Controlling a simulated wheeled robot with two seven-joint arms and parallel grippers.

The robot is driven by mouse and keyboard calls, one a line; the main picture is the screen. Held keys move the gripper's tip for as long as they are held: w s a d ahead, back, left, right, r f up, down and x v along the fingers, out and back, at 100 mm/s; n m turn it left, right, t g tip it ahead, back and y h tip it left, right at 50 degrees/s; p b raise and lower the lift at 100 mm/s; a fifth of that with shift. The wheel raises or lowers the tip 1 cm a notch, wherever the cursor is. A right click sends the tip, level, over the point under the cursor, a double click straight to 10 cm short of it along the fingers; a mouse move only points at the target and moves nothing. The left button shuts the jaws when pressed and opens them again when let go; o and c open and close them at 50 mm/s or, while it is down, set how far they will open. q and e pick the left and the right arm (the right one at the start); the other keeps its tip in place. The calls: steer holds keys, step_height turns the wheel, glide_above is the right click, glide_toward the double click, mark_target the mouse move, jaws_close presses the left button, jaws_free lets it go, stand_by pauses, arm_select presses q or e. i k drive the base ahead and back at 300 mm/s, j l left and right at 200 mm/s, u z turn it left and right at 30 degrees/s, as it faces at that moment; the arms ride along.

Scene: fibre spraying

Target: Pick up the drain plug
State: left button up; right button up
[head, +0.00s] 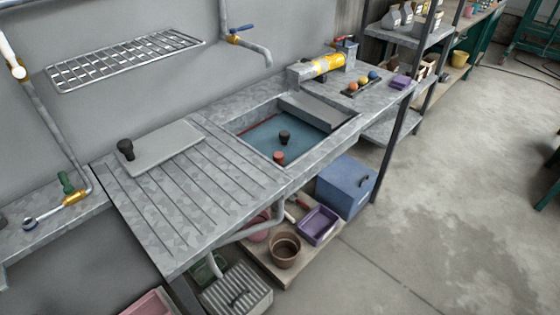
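A metal sink (246,145) is set into the grey worktop and holds bluish water (262,137). A dark knob-shaped piece (284,137) stands in the water near the middle of the basin; it looks like the drain plug, but its lower part is hard to make out. A reddish, dark-topped round piece (279,158) is at the sink's near edge; I cannot tell what it is. Another black knob (125,149) stands on a flat grey board (165,148) on the ribbed drainboard. Neither of my grippers is in view.
A pipe spout (257,50) hangs behind the sink. A yellow-and-grey device (325,66), coloured balls (362,81) and a purple block (400,82) sit on the right. A blue box (345,185) is below. The ribbed drainboard (190,205) is mostly clear.

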mark_target(278, 156)
steer(key=u, duration=0.5)
steer(key=i+l+u, duration=0.1)
steer(key=l+u, duration=0.2)
steer(key=u, duration=0.15)
steer(key=l+u, duration=0.65)
steer(key=u, duration=0.2)
steer(key=l+u, duration=0.3)
steer(key=u, duration=0.15)
